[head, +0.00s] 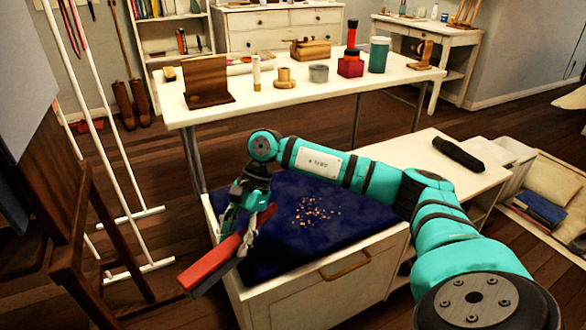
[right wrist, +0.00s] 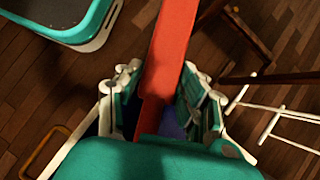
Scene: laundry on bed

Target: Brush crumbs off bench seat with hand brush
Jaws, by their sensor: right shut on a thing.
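The hand brush (head: 213,262) has a long red body and a dark strip near my gripper. My right gripper (head: 246,207) is shut on it above the left end of the bench seat, with the red end sticking out past the seat's left edge. In the right wrist view the red brush (right wrist: 168,60) runs between the two fingers (right wrist: 160,100). The bench seat has a dark blue cushion (head: 290,245) on a white base. Tan crumbs (head: 316,213) lie scattered near the cushion's middle, to the right of the brush. My left gripper is not in view.
A white table (head: 300,95) with wooden blocks, cups and boxes stands behind the bench. A dark wooden easel (head: 75,215) and white poles (head: 105,140) stand close on the left. A black object (head: 458,154) lies on the white surface right of the cushion.

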